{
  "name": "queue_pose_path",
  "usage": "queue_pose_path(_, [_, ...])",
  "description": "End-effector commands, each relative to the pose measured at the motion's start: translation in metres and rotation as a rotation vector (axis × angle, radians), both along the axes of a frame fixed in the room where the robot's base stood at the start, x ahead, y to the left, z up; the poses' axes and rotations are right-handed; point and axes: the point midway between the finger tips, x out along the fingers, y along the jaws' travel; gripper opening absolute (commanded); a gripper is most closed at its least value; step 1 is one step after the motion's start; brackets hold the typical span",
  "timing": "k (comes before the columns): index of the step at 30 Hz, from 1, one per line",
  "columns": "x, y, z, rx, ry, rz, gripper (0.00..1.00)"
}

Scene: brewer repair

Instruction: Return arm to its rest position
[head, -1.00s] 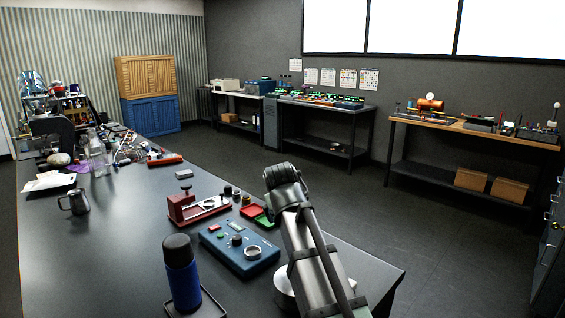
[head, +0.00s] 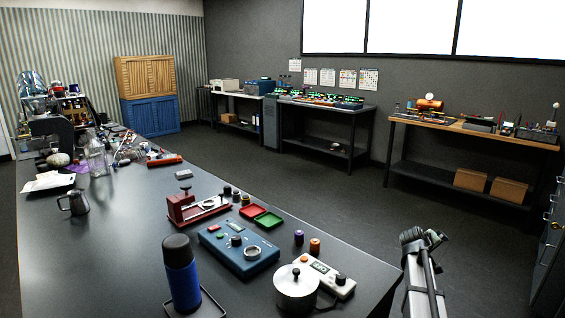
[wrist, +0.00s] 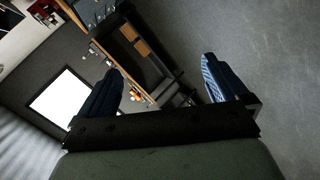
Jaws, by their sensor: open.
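My arm shows at the lower right of the head view, to the right of the dark workbench (head: 110,245) and past its edge. The gripper's fingertips cannot be made out there. In the wrist view my gripper (wrist: 160,82) has its two dark fingers wide apart, with nothing between them but the room behind. It touches nothing that I can see.
A silver pot (head: 296,290), a white device (head: 328,276), a blue control box (head: 238,250), a blue bottle (head: 181,275) and a red fixture (head: 196,207) stand on the bench. Open floor (head: 330,210) lies beyond it. A wooden-topped table (head: 470,130) stands at the back right.

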Motion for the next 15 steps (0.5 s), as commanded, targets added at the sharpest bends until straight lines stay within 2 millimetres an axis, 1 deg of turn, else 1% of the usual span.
queue_pose_path(1, [-0.010,-0.023,-0.022,-0.007,0.024,-0.018,1.00])
queue_pose_path(2, [-0.016,-0.032,-0.034,-0.009,0.038,-0.025,1.00])
queue_pose_path(4, [-0.028,-0.044,-0.063,0.004,0.070,-0.040,1.00])
queue_pose_path(5, [-0.033,-0.046,-0.076,0.015,0.083,-0.047,1.00])
queue_pose_path(6, [-0.040,-0.046,-0.094,0.032,0.101,-0.056,1.00])
queue_pose_path(8, [-0.050,-0.042,-0.120,0.064,0.128,-0.070,1.00])
queue_pose_path(9, [-0.056,-0.038,-0.137,0.089,0.147,-0.079,1.00])
queue_pose_path(11, [-0.066,-0.029,-0.161,0.127,0.174,-0.094,1.00])
queue_pose_path(12, [-0.073,-0.022,-0.177,0.153,0.193,-0.105,1.00])
queue_pose_path(14, [-0.084,-0.010,-0.201,0.195,0.220,-0.121,1.00])
queue_pose_path(15, [-0.091,-0.002,-0.216,0.223,0.241,-0.131,1.00])
